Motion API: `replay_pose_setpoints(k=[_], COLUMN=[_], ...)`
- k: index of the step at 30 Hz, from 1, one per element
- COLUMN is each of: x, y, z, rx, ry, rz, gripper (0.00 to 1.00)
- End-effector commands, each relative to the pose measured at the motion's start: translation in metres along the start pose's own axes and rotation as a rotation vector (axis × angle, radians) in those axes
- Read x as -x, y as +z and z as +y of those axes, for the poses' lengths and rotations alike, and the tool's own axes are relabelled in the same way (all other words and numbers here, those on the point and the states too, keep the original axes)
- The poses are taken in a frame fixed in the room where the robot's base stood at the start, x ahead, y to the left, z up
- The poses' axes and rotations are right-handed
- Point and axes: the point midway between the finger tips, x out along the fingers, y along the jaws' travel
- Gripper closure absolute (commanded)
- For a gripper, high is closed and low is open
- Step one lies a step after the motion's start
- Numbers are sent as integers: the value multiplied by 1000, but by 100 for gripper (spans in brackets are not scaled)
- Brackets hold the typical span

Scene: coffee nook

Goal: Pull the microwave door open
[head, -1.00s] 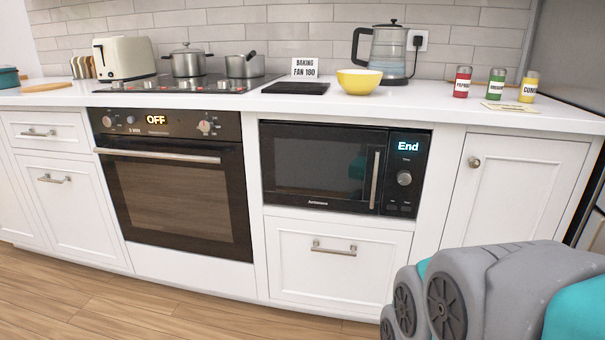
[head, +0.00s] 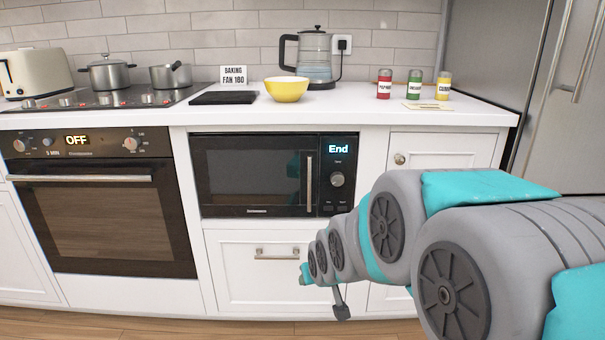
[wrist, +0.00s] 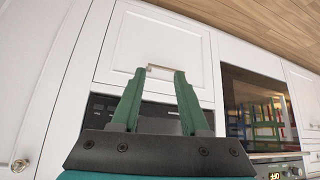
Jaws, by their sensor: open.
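The black microwave (head: 338,205) is built into the cabinet under the counter. Its door (head: 245,172) looks shut, with a vertical silver handle (head: 309,182) at the door's right side. The panel beside it reads "End". My gripper (wrist: 160,74) is open and empty, its two green fingers spread in the wrist view. There the fingers point toward the white drawer below the microwave, around its handle in the picture; I cannot tell the distance. Part of the dark microwave (wrist: 158,124) shows between and behind the fingers. In the head view my arm reaches in from the right, below the microwave.
The shut oven (head: 100,215) is to the left. The drawer (head: 235,280) has a protruding bar handle (head: 277,254). A cabinet door (head: 435,150) is right of the microwave, beside the fridge (head: 560,100). A yellow bowl (head: 286,90) and kettle (head: 316,60) stand on the counter above.

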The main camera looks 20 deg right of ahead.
Motion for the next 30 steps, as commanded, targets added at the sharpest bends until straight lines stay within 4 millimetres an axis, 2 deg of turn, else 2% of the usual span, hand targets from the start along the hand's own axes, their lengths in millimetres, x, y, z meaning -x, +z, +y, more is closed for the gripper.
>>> replay_pose_setpoints(k=[1, 3, 9, 12, 15, 21, 30], x=[-10, -21, -37, -38, -35, -28, -35], y=[-22, -54, -139, -173, -198, -222, -234], z=[5, 12, 32, 44, 53, 64, 65], rx=[-4, -9, -22, -29, -36, -42, -43], ry=[2, 7, 20, 27, 36, 46, 46], rz=[66, 172, 481, 625, 744, 878, 892], gripper=[55, 55, 55, 55, 55, 55, 55])
